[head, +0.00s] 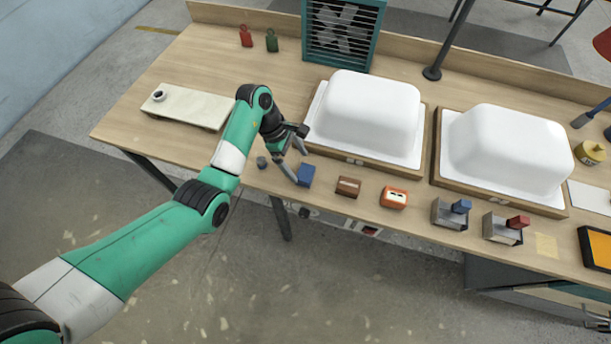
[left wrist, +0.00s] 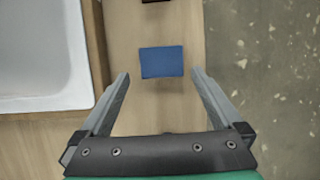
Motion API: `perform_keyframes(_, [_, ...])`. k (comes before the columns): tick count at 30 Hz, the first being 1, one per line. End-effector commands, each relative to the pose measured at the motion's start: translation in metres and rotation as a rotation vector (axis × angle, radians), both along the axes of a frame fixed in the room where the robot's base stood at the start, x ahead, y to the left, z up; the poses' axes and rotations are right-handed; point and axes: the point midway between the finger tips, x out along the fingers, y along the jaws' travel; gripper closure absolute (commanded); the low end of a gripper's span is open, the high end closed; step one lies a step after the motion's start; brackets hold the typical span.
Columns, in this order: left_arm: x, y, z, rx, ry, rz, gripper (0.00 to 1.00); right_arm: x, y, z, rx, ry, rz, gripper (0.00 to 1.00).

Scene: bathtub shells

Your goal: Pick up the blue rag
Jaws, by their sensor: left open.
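The blue rag (head: 306,174) is a small, folded-looking blue block near the front edge of the wooden bench. In the left wrist view the rag (left wrist: 161,62) lies flat, just beyond and between my fingertips. My left gripper (head: 297,164) is open and empty, with its fingers pointing at the rag from the left. The left wrist view also shows the spread fingers (left wrist: 161,75) with a gap on each side of the rag.
Two white tub shells (head: 372,108) (head: 508,148) rest on wooden-framed bases behind. The bench's front edge (left wrist: 202,40) is close.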

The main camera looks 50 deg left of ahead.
Motion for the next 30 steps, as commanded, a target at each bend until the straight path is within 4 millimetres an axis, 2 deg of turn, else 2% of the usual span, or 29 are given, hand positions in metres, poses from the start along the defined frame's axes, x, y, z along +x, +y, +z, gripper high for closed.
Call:
perform_keyframes(5, [0.001, -0.005, -0.008, -0.001, 0.001, -0.002, 0.0, 0.0, 0.0, -0.005, 0.0, -0.001, 0.0, 1.0])
perform_keyframes(12, [0.009, -0.023, -0.043, -0.001, 0.001, -0.003, 0.0, 0.0, 0.0, -0.026, 0.0, 0.0, 0.0, 1.0])
perform_keyframes(20, [0.011, -0.025, -0.044, 0.001, -0.001, -0.001, 0.02, 0.0, 0.0, -0.025, 0.0, -0.001, 0.0, 1.0])
perform_keyframes(30, [0.011, -0.024, -0.044, 0.0, 0.0, -0.001, 0.63, 0.0, 0.0, -0.025, 0.0, -0.001, 0.0, 1.0])
